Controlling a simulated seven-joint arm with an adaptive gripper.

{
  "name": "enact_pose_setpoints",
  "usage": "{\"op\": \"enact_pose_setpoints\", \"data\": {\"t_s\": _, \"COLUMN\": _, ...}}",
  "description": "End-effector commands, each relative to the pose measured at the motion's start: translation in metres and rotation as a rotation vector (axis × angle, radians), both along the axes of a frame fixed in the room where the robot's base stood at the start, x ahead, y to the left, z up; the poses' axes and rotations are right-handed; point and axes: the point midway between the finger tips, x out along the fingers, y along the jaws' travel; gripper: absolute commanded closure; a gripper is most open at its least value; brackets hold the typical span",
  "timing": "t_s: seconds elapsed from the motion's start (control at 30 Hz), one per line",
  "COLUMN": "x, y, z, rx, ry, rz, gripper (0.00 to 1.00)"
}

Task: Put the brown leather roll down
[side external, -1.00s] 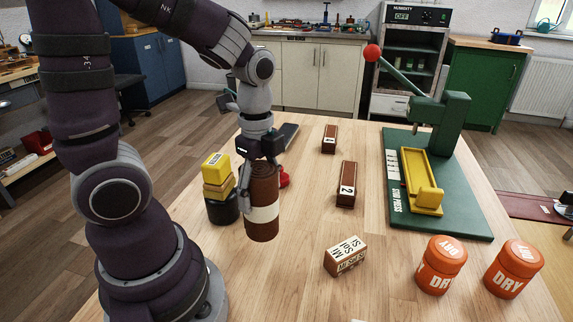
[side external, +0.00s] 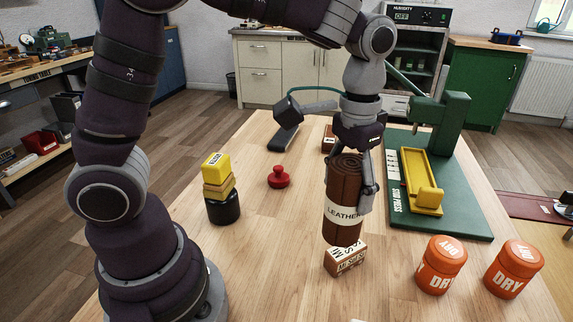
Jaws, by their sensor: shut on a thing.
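The brown leather roll (side external: 342,228) is a dark brown upright cylinder with a white band that reads LEATHER. My gripper (side external: 350,175) is shut on its upper part, with the fingers at its sides. The roll hangs in front of the table's middle and appears to be off the tabletop (side external: 250,250). Its lower end overlaps the wooden block with printed labels (side external: 346,262) in the picture. I cannot tell whether the two touch.
The green press (side external: 440,130) with a yellow tray (side external: 421,180) stands at right. Two orange DRY jars (side external: 441,266) are at front right. A yellow-and-black stack (side external: 221,190) and a red knob (side external: 279,177) are at left. Between the red knob and the front edge, the table is clear.

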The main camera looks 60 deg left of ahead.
Motion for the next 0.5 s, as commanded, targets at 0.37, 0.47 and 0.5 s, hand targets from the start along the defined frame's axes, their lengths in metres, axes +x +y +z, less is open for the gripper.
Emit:
{"op": "enact_pose_setpoints", "data": {"t_s": 0.37, "x": -0.057, "y": -0.054, "z": -0.047, "rx": 0.012, "ry": 0.004, "rz": -0.001, "gripper": 0.80}}
{"op": "enact_pose_setpoints", "data": {"t_s": 0.47, "x": -0.056, "y": -0.054, "z": -0.064, "rx": 0.011, "ry": 0.003, "rz": 0.000, "gripper": 0.80}}
{"op": "enact_pose_setpoints", "data": {"t_s": 0.5, "x": -0.057, "y": -0.054, "z": -0.073, "rx": 0.012, "ry": 0.005, "rz": 0.000, "gripper": 0.80}}
